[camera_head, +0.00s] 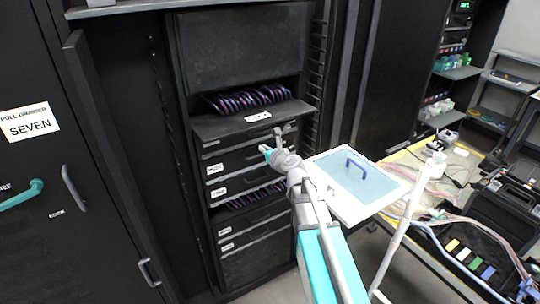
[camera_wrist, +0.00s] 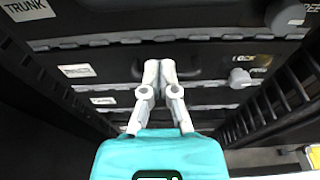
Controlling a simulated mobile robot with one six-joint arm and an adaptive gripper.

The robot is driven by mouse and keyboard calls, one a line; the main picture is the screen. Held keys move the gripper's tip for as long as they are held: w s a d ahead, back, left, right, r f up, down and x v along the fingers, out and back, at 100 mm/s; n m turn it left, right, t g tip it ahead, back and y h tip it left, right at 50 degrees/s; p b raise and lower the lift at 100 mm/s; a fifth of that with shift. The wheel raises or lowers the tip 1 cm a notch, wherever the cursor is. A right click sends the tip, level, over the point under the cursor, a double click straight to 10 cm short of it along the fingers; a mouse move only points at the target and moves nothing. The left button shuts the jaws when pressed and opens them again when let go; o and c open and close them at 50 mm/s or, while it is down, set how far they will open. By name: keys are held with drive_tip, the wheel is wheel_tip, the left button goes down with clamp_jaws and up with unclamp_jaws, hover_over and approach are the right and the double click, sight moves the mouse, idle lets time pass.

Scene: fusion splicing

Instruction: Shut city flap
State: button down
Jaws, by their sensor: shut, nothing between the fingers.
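The black rack holds a stack of flaps. An upper flap (camera_head: 240,121) is folded down and juts out, with purple-edged trays (camera_head: 250,97) showing in the bay above it. Its small white label is too small to read, so I cannot tell if it is the city flap. More purple edges (camera_head: 255,194) show lower down. My gripper (camera_head: 267,149) is in front of the rack, just below the jutting flap. In the wrist view my gripper (camera_wrist: 159,64) is shut and empty, its tips by a dark flap front; contact is unclear. A label there reads TRUNK (camera_wrist: 27,8).
An open black cabinet door (camera_head: 100,150) stands left of the rack, beside a cabinet marked SEVEN (camera_head: 28,122). A white-rimmed panel with a blue handle (camera_head: 358,170) is right of my arm. A cluttered workbench (camera_head: 405,160) stands further right.

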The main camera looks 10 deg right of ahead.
sight(258, 124)
drive_tip(key=shift+w+a+r+p, duration=0.1)
drive_tip(key=shift+w+r+p, duration=0.15)
drive_tip(key=shift+r+p, duration=0.7)
drive_tip(key=shift+w+a+r+p, duration=0.1)
drive_tip(key=shift+w+r+p, duration=0.15)
drive_tip(key=shift+r+p, duration=0.7)
drive_tip(key=shift+d+r+p, duration=0.15)
drive_tip(key=shift+d+p, duration=0.15)
drive_tip(key=shift+p, duration=0.2)
